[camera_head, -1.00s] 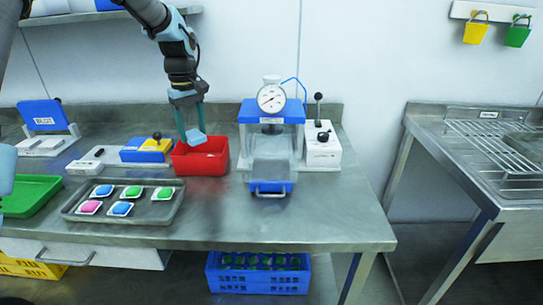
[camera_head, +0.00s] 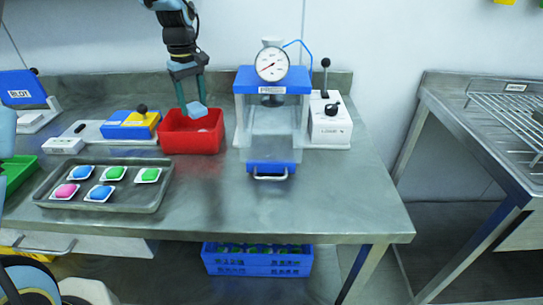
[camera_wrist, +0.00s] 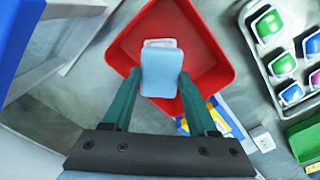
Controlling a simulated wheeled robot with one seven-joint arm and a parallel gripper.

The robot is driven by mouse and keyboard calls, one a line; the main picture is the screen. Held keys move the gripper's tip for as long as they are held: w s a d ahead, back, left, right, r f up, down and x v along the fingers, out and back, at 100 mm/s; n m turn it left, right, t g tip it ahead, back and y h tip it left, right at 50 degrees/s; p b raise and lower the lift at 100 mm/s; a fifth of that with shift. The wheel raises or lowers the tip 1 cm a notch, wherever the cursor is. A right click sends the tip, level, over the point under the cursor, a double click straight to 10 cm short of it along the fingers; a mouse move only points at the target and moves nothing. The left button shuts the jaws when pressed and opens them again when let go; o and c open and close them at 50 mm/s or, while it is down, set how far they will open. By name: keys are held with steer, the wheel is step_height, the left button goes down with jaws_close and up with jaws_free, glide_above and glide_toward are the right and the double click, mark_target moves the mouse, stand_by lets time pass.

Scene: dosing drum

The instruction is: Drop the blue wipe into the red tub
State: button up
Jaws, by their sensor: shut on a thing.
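The blue wipe (camera_head: 196,109) is a small light-blue block hanging between the fingertips of my gripper (camera_head: 193,100). My gripper is shut on it, pointing down above the red tub (camera_head: 176,141). In the wrist view, the wipe (camera_wrist: 161,72) is held between the two green fingers of my gripper (camera_wrist: 160,84), with the inside of the red tub (camera_wrist: 190,30) behind it. A small whitish thing (camera_wrist: 160,43) shows just past the wipe's far edge, within the tub's outline. I cannot tell exactly how high the wipe is above the tub floor.
A press with a dial gauge (camera_head: 271,66) stands close right of the tub. A blue and yellow block device (camera_head: 131,124) stands at its left. A grey tray (camera_head: 150,200) with several coloured pods lies in front. The bench front right is clear.

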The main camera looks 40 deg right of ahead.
steer(key=shift+f, duration=0.55)
steer(key=o, duration=1.3)
steer(key=shift+c, duration=0.2)
steer(key=shift+r, duration=0.15)
step_height(320, 180, up, 11)
steer(key=b, duration=0.2)
steer(key=shift+f, duration=0.2)
